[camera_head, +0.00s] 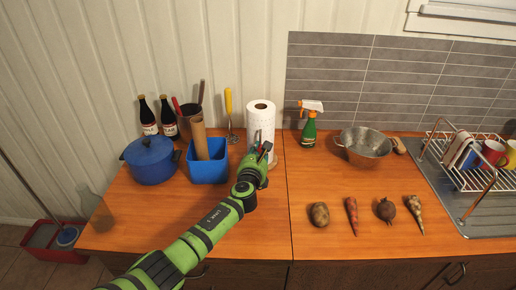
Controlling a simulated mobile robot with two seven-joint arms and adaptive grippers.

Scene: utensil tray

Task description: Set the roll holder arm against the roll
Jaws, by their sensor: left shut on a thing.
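The white paper roll (261,119) stands upright on the wooden counter near the back wall. My left gripper (262,148) is in front of the roll's lower half and covers part of it. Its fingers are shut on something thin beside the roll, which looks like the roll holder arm. The holder arm is mostly hidden by my fingers, and I cannot tell whether it touches the roll. My right gripper is not in view.
A blue bin (208,169) with a brown roll and a blue pot (151,161) stand left of my arm. A spray bottle (309,128), colander (364,146) and several vegetables are on the right. A dish rack (470,165) stands far right. The counter's front middle is clear.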

